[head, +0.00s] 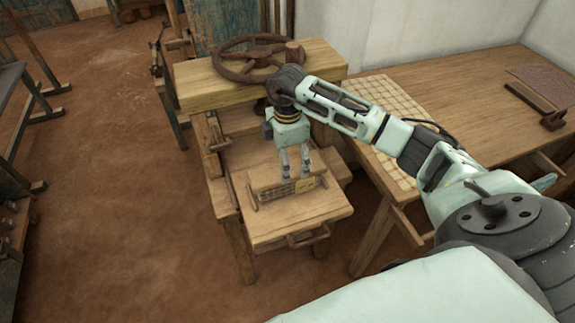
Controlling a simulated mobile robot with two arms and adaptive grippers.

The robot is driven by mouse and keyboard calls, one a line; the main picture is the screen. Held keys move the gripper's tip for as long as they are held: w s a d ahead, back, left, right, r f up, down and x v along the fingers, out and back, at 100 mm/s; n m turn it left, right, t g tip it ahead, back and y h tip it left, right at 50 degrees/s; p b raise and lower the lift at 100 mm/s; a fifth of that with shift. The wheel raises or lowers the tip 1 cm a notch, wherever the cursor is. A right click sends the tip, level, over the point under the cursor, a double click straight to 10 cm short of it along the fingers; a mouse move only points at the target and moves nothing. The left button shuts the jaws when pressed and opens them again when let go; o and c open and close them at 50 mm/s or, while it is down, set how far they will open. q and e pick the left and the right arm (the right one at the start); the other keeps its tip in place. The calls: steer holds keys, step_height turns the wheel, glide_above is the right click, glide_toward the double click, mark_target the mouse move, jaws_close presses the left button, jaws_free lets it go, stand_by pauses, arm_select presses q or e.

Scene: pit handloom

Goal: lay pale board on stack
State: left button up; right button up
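My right gripper (296,176) points down over a low wooden stand. Its two fingers are a little apart, with the tips at a pale wooden board (266,183). I cannot tell whether they grip it. Below the board's front edge is a layer with dark dotted marks (272,194), which may be the stack. The fingers hide part of the board, and I cannot tell whether it touches the layer under it. My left gripper is not in view.
The stand's bare top (298,210) has free room in front. Behind it, a thick beam (215,84) carries a rusty spoked wheel (258,55). To the right, a table (468,90) holds a gridded panel (384,100) and a brown tool (545,95). Open earth floor lies left.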

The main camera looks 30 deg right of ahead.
step_height(320, 180, up, 10)
steer(key=b, duration=0.1)
steer(key=shift+f, duration=0.25)
steer(key=shift+a, duration=0.1)
